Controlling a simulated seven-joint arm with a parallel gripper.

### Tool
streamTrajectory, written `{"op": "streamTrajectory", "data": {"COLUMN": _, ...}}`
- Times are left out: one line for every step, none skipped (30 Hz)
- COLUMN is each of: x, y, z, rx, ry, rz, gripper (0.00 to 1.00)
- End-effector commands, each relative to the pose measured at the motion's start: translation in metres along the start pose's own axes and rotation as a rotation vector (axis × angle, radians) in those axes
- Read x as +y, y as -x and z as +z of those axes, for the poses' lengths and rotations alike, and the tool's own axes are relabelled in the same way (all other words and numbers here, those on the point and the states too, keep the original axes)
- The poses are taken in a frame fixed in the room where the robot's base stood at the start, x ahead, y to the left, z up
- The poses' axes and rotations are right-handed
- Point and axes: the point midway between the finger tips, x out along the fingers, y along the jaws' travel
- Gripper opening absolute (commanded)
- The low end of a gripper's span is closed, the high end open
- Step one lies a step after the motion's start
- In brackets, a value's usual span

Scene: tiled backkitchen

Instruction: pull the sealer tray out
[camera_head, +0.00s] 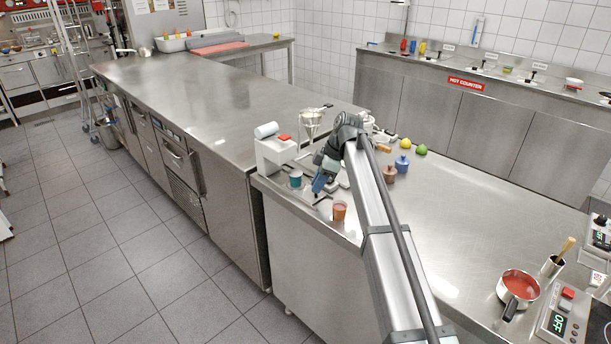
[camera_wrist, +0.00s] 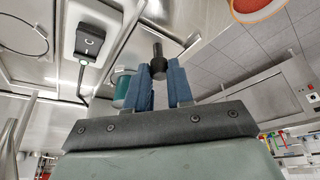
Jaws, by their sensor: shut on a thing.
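The sealer is a white machine (camera_head: 276,154) with a pale blue roll and a red top part, near the counter's left edge. My gripper (camera_head: 319,187) is low over the counter, to the right of the sealer. In the wrist view my gripper's blue fingers (camera_wrist: 160,88) are closed around a black knob (camera_wrist: 158,64) on a short stem, which looks like the tray's handle. The tray itself cannot be made out clearly; my arm and gripper cover that area in the head view.
A teal cup (camera_head: 295,179) stands beside my gripper, close to the fingers. An orange cup (camera_head: 339,210) stands nearer the front edge. Brown and blue jars (camera_head: 402,164) are to the right.

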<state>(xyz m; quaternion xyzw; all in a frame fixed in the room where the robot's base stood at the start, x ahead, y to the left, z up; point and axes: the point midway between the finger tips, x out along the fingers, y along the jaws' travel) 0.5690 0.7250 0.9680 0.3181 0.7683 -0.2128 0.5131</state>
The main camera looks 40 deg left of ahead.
Motion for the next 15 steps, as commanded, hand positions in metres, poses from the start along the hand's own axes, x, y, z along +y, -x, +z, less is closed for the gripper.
{"op": "streamTrajectory", "data": {"x": -0.013, "y": 0.003, "z": 0.009, "rx": 0.0, "ry": -0.002, "rz": 0.001, "gripper": 0.0}}
{"op": "streamTrajectory", "data": {"x": -0.016, "y": 0.005, "z": 0.013, "rx": 0.0, "ry": -0.002, "rz": 0.001, "gripper": 0.0}}
{"op": "streamTrajectory", "data": {"x": -0.019, "y": 0.006, "z": 0.016, "rx": 0.0, "ry": -0.002, "rz": 0.001, "gripper": 0.0}}
{"op": "streamTrajectory", "data": {"x": -0.021, "y": 0.007, "z": 0.018, "rx": 0.0, "ry": -0.001, "rz": 0.001, "gripper": 0.0}}
{"op": "streamTrajectory", "data": {"x": -0.021, "y": 0.008, "z": 0.019, "rx": -0.001, "ry": -0.001, "rz": 0.001, "gripper": 0.0}}
{"op": "streamTrajectory", "data": {"x": -0.021, "y": 0.008, "z": 0.02, "rx": -0.001, "ry": 0.0, "rz": 0.0, "gripper": 0.0}}
{"op": "streamTrajectory", "data": {"x": -0.021, "y": 0.008, "z": 0.02, "rx": -0.001, "ry": 0.0, "rz": -0.001, "gripper": 0.0}}
{"op": "streamTrajectory", "data": {"x": -0.021, "y": 0.008, "z": 0.02, "rx": -0.002, "ry": 0.0, "rz": -0.002, "gripper": 0.0}}
{"op": "streamTrajectory", "data": {"x": -0.021, "y": 0.008, "z": 0.02, "rx": -0.002, "ry": 0.0, "rz": -0.002, "gripper": 0.0}}
{"op": "streamTrajectory", "data": {"x": -0.021, "y": 0.008, "z": 0.02, "rx": -0.003, "ry": -0.001, "rz": -0.003, "gripper": 0.0}}
{"op": "streamTrajectory", "data": {"x": -0.021, "y": 0.008, "z": 0.02, "rx": -0.003, "ry": -0.001, "rz": -0.003, "gripper": 0.0}}
{"op": "streamTrajectory", "data": {"x": -0.022, "y": 0.008, "z": 0.02, "rx": -0.004, "ry": -0.001, "rz": -0.003, "gripper": 0.0}}
{"op": "streamTrajectory", "data": {"x": -0.022, "y": 0.008, "z": 0.021, "rx": -0.004, "ry": -0.002, "rz": -0.004, "gripper": 0.0}}
{"op": "streamTrajectory", "data": {"x": -0.022, "y": 0.008, "z": 0.021, "rx": -0.004, "ry": -0.002, "rz": -0.004, "gripper": 0.25}}
{"op": "streamTrajectory", "data": {"x": -0.022, "y": 0.008, "z": 0.021, "rx": -0.004, "ry": -0.002, "rz": -0.003, "gripper": 0.28}}
